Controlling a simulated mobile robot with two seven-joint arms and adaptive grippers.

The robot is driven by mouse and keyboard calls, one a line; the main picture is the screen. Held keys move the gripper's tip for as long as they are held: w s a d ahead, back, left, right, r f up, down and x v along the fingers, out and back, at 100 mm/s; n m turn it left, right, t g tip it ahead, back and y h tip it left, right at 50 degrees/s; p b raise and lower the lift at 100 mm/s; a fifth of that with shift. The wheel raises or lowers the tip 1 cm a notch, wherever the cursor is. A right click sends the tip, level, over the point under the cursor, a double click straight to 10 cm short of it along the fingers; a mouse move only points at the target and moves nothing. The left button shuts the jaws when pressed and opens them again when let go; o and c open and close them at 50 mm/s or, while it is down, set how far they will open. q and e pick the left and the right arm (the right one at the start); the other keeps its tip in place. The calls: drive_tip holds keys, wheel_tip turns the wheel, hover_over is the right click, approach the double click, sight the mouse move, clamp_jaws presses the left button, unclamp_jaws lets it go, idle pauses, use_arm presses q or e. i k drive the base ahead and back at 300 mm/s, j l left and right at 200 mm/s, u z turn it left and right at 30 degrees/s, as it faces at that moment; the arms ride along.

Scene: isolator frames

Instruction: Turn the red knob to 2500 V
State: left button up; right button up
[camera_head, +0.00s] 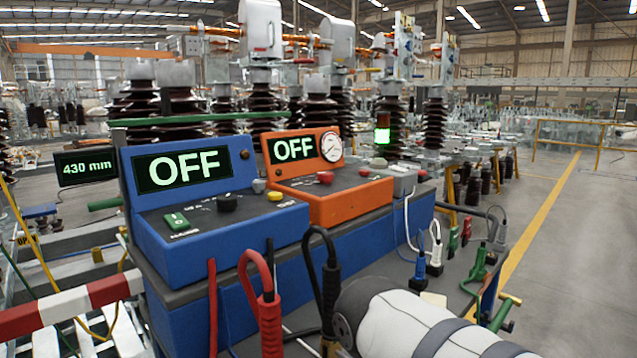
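A red knob (325,177) sits on the sloped top panel of the orange instrument box (352,203), in the middle of the view. A smaller red control (364,171) is to its right on the same panel. The box's display (293,149) reads OFF, and a round dial gauge (331,147) is beside it. The knob's pointer and any voltage marks are too small to read. A white arm link of mine comes in from the lower right, in front of the bench and clear of the knob. No fingers of either gripper show.
A blue instrument box (225,225), also showing OFF, stands left of the orange one. It has a black knob (228,202), a green switch (177,221) and a yellow button (275,196). Red (269,305) and black (330,280) cable plugs rise in front. Open floor (575,260) lies right.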

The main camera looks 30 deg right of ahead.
sight(324, 177)
drive_tip(key=k+l, duration=0.1)
drive_tip(key=l, duration=0.55)
drive_tip(key=k+l, duration=0.1)
drive_tip(key=l, duration=0.55)
drive_tip(key=k+l, duration=0.1)
drive_tip(key=l, duration=0.6)
drive_tip(key=k+l, duration=0.1)
drive_tip(key=l, duration=0.55)
